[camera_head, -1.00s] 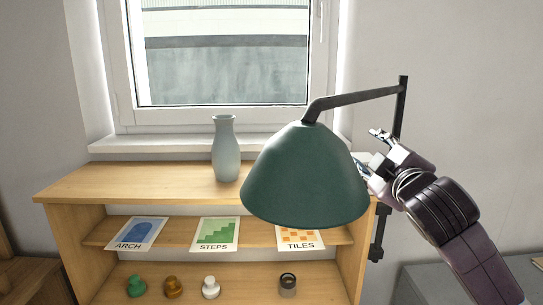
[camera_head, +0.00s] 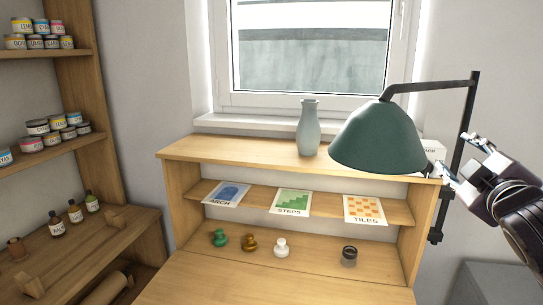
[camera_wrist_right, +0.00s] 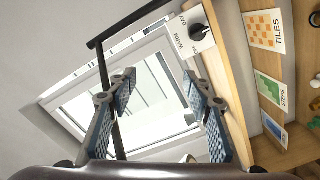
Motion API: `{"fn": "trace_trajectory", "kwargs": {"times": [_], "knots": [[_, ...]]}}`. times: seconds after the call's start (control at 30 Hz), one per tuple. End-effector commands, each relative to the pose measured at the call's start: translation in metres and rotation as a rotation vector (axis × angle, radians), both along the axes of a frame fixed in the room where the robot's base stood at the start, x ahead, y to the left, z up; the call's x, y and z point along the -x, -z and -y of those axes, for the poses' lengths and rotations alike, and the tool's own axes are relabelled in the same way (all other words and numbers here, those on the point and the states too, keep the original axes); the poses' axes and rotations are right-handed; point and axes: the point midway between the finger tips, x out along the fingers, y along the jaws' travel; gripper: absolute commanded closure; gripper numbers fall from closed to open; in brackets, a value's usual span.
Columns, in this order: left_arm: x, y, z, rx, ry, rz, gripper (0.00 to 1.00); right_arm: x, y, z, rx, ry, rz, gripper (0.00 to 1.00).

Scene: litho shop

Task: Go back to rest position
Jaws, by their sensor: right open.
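My right gripper (camera_head: 455,163) is at the right of the head view, beside the lamp's dark pole and near the right end of the wooden shelf unit (camera_head: 228,151). In the right wrist view its two fingers (camera_wrist_right: 160,105) stand wide apart with nothing between them. The window and the dark lamp arm show beyond the fingers. My left gripper is not in view.
A green lamp (camera_head: 380,138) hangs over the shelf unit's right end, close to my right gripper. A grey vase (camera_head: 308,130) stands on its top. Cards and small knobs lie below. A white box with a black dial (camera_wrist_right: 197,31) shows in the wrist view.

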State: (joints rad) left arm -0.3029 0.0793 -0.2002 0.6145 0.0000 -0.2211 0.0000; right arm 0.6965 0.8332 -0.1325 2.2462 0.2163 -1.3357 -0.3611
Motion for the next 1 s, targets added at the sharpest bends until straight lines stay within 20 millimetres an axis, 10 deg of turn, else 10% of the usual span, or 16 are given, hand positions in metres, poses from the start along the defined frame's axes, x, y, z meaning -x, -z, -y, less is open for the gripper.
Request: {"fn": "trace_trajectory", "kwargs": {"times": [0.57,0.77,1.0], "knots": [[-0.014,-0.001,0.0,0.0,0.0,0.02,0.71,0.001,0.135,-0.037,-0.151,-0.036,-0.206,0.54],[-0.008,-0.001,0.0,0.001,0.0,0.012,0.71,0.026,0.231,-0.064,-0.276,-0.036,-0.364,0.54],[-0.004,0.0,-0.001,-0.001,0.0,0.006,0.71,0.11,0.377,-0.108,-0.505,0.026,-0.637,0.54]]}}
